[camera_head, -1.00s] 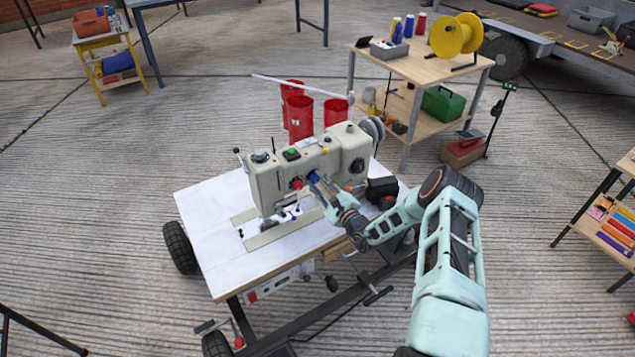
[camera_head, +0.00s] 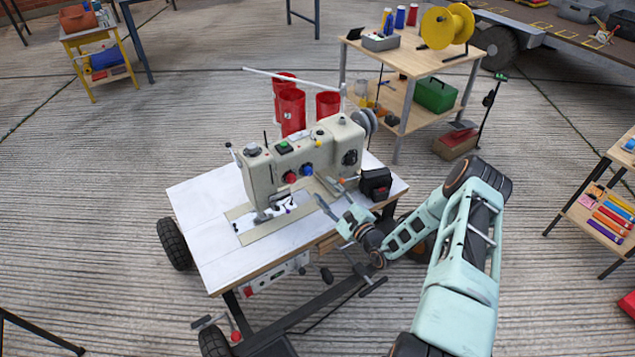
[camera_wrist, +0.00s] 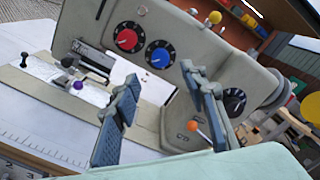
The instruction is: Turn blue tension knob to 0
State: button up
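The blue tension knob (camera_head: 307,169) is on the front face of the beige sewing machine (camera_head: 330,150), right of a red knob (camera_head: 290,177). In the wrist view, the blue knob (camera_wrist: 160,54) sits on a dark dial with white marks, and the red knob (camera_wrist: 127,39) is at its upper left. The blue knob's exact setting is too small to read. My gripper (camera_head: 326,191) is in front of the machine, drawn back from the knob and not touching it. In the wrist view, my gripper (camera_wrist: 160,75) has its fingers wide apart with nothing between them.
An orange-tipped lever (camera_wrist: 192,127) and a black dial (camera_wrist: 235,101) lie near the right finger. The machine stands on a white-topped wheeled table (camera_head: 205,220). Red thread cones (camera_head: 291,112) stand behind it. A wooden shelf table (camera_head: 410,62) is farther back.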

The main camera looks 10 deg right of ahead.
jog(key=v, duration=0.2)
jog(key=shift+s+d, duration=0.1)
jog(key=shift+s, duration=0.2)
